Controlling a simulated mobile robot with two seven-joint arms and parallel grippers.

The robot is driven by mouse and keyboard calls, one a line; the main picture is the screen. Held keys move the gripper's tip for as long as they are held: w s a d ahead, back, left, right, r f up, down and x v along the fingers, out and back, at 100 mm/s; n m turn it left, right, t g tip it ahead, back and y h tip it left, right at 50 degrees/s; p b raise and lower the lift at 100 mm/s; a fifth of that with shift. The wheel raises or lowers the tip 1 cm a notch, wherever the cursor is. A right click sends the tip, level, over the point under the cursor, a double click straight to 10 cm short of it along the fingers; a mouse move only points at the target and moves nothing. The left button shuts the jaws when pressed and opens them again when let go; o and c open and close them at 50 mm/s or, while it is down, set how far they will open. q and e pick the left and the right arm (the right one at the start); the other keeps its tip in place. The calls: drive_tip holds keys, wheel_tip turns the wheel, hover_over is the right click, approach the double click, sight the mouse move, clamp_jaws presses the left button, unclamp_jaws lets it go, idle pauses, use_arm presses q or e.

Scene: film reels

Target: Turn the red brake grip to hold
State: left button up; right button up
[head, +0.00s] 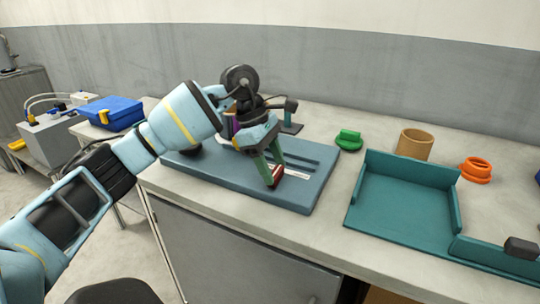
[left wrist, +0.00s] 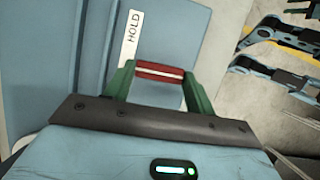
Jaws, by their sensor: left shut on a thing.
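The red brake grip (left wrist: 160,73) is a short red bar with a pale line along it. It lies between the green fingertips of my left gripper (left wrist: 158,76), which is shut on it. In the head view my left gripper (head: 272,170) reaches down over the blue base board (head: 315,190), and a small red part of the grip shows at its tips. A white label reading HOLD (left wrist: 131,38) lies on the blue surface just beyond the grip, up and left of it in the left wrist view.
To the right are a green ring piece (head: 348,139), a tan cylinder (head: 414,144), orange rings (head: 476,168) and a teal tray (head: 400,215). A blue box (head: 112,110) stands left.

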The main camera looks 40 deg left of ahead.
use_arm(q)
drive_tip(key=shift+w+r+m, duration=0.1)
drive_tip(key=shift+r+m, duration=0.2)
drive_tip(key=shift+m, duration=0.2)
drive_tip(key=m+g+p, duration=0.1)
drive_tip(key=m+p, duration=0.1)
drive_tip(key=m, duration=0.1)
drive_tip(key=shift+w+m+g, duration=0.15)
drive_tip(key=shift+m+g, duration=0.15)
drive_tip(key=shift+w+f+m+g, duration=0.15)
drive_tip(key=shift+m+g, duration=0.35)
drive_tip(key=shift+m, duration=0.7)
drive_tip(key=shift+m+g, duration=0.4)
drive_tip(key=shift+m, duration=0.9)
drive_tip(key=o, duration=1)
